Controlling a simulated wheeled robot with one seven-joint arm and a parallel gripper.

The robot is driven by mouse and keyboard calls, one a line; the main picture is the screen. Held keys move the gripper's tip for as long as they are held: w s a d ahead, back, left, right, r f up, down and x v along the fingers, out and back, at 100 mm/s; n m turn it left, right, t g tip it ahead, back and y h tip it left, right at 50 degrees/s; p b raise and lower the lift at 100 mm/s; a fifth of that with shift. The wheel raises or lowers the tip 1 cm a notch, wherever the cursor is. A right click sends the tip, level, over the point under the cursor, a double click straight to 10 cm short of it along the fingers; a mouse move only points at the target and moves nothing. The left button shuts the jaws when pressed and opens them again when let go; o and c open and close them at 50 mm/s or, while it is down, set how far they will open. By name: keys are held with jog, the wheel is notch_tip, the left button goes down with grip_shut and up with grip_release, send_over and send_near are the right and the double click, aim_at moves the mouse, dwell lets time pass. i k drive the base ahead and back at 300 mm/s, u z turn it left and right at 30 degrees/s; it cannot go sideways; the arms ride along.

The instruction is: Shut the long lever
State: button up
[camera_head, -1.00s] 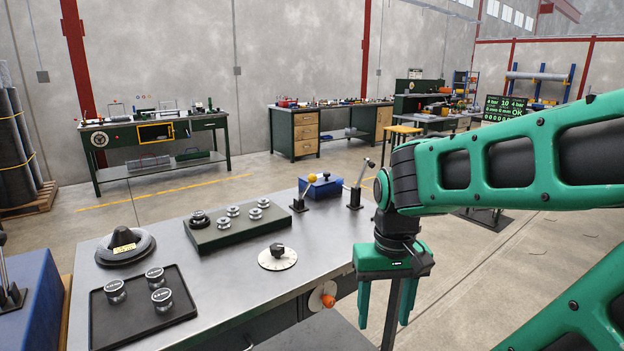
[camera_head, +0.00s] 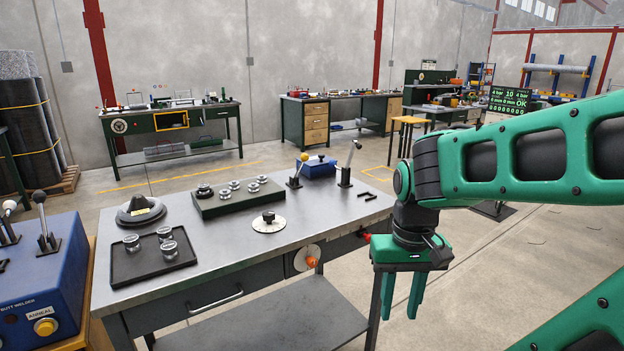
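Two upright levers stand at the back right of the metal workbench (camera_head: 330,212). One is a tilted lever with a yellow knob (camera_head: 297,172). On the blue butt welder at far left are a lever with a black knob (camera_head: 42,217) and one with a white knob (camera_head: 8,222). The frames do not label which is the long lever. My green gripper (camera_head: 402,312) points down, open and empty, beyond the bench's right edge and apart from every lever.
The bench holds a black tray (camera_head: 122,271) with jars, a dark block (camera_head: 222,206) with several round parts, a round dial (camera_head: 268,224) and a blue box (camera_head: 318,168). The butt welder (camera_head: 45,290) stands at left. Floor right of the bench is mostly clear.

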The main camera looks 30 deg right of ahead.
aim_at(304, 157)
jog(key=k, duration=0.8)
jog(key=z, duration=0.35)
jog(key=i, duration=1.65)
jog(key=u, duration=0.5)
